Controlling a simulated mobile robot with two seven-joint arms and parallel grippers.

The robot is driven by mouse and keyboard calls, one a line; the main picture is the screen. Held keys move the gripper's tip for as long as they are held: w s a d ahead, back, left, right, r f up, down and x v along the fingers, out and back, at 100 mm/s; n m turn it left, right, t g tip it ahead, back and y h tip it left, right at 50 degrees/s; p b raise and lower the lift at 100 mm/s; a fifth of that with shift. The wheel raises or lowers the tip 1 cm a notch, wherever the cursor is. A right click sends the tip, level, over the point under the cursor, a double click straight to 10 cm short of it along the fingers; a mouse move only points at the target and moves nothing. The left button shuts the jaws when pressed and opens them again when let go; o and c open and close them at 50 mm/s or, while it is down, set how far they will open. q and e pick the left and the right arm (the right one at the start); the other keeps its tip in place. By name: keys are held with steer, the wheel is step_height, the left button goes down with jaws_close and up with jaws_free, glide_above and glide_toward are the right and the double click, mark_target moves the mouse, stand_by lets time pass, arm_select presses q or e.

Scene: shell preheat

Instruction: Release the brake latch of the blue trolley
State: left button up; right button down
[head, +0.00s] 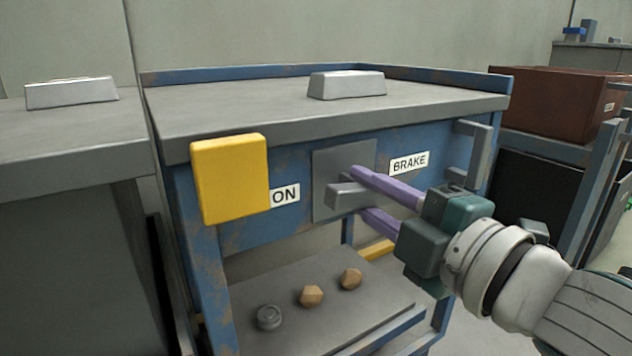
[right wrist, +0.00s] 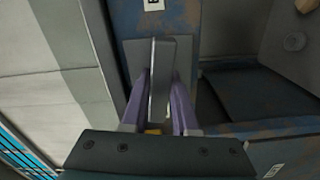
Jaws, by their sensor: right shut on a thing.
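The blue trolley (head: 490,103) stands in front of me with a grey top. On its front is a grey brake plate (head: 330,160) with a grey latch bar (head: 340,197), between an "ON" label (head: 285,195) and a "BRAKE" label (head: 409,163). My right gripper (head: 362,192) has its purple fingers above and below the latch bar and is shut on it. In the right wrist view the latch (right wrist: 160,80) stands between the two fingers (right wrist: 159,108). A yellow block (head: 230,180) sits at the trolley's front left corner. My left gripper is not in view.
A silver ingot (head: 347,85) lies on the trolley top. Another ingot (head: 71,92) lies on the grey counter (head: 75,150) at left. The lower shelf (head: 385,312) holds a small round grey part (head: 269,317) and two brown lumps (head: 312,296). A reddish-brown box (head: 560,103) stands at right.

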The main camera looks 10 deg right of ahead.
steer(key=m+p, duration=0.3)
steer(key=m, duration=0.1)
steer(key=shift+r+m, duration=0.15)
steer(key=shift+m, duration=0.15)
steer(key=m+p, duration=0.2)
steer(key=m, duration=0.1)
steer(key=shift+m, duration=0.4)
steer(key=m+p, duration=0.2)
steer(key=m, duration=0.2)
steer(key=shift+m+p, duration=0.4)
steer(key=shift+m, duration=1.3)
steer(key=c, duration=0.7)
jaws_free()
